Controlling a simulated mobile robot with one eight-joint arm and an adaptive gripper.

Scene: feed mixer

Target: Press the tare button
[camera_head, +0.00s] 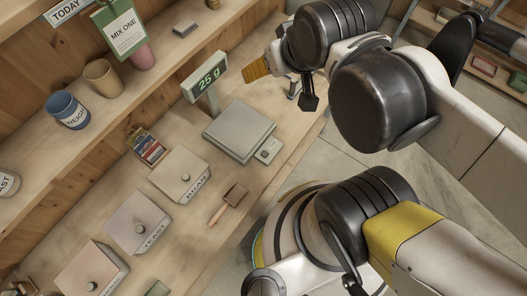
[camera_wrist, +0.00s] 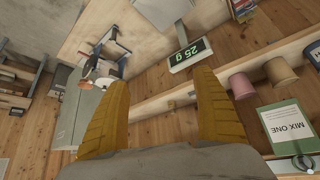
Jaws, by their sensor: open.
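The scale (camera_head: 240,132) stands on the bench, with a flat grey weighing plate. Its display (camera_head: 208,79) on a post reads "25 g"; the display also shows in the wrist view (camera_wrist: 190,54). A small grey box with a button (camera_head: 267,151), apparently the tare button, sits at the scale's right front corner. In the wrist view I cannot make out the button. My gripper (camera_head: 254,68) is above the far part of the bench, to the right of the display and well away from the button. Its yellow fingers (camera_wrist: 162,74) are spread and empty.
Lidded bins, one marked BRAN (camera_head: 180,174) and one YEAST (camera_head: 138,224), stand left of the scale. A brown scoop (camera_head: 230,200) lies in front. Cups and a MIX ONE card (camera_head: 124,30) are on the shelf.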

